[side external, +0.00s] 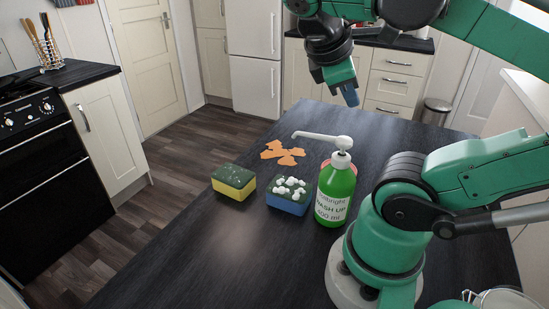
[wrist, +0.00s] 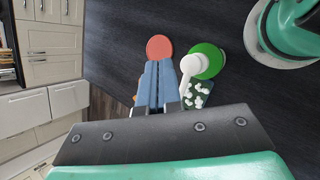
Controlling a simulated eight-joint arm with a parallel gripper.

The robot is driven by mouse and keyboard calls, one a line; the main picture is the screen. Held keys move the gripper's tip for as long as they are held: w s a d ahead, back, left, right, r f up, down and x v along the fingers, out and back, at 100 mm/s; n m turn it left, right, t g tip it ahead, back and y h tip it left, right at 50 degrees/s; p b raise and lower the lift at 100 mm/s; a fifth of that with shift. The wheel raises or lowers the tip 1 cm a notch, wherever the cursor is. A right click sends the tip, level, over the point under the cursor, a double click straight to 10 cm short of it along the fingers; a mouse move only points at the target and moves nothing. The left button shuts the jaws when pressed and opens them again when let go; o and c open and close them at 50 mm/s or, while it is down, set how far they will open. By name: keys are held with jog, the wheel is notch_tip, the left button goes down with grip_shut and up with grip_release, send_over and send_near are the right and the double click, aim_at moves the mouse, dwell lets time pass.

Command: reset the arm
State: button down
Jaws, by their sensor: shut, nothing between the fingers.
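My gripper (side external: 350,95) is in the air above the far part of the dark table (side external: 240,245), beyond the soap bottle. In the wrist view its two blue fingers (wrist: 158,82) lie together, shut and empty. The green washing-up bottle (side external: 336,195) with a white pump stands upright near my base; it also shows in the wrist view (wrist: 213,62). A blue sponge (side external: 290,202) with white blobs of foam on its dark top lies beside the bottle. A yellow sponge (side external: 234,187) with a dark green top lies to the left. My gripper touches none of them.
Orange flat pieces (side external: 284,153) lie behind the sponges. A round reddish thing (wrist: 159,47) shows past the fingertips in the wrist view, mostly hidden behind the bottle from the side. A wire-edged item (side external: 500,299) is at bottom right. The table's left front is clear.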

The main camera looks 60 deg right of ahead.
aim_at(342, 139)
jog(key=shift+f, duration=3.3)
jog(key=shift+r, duration=3.55)
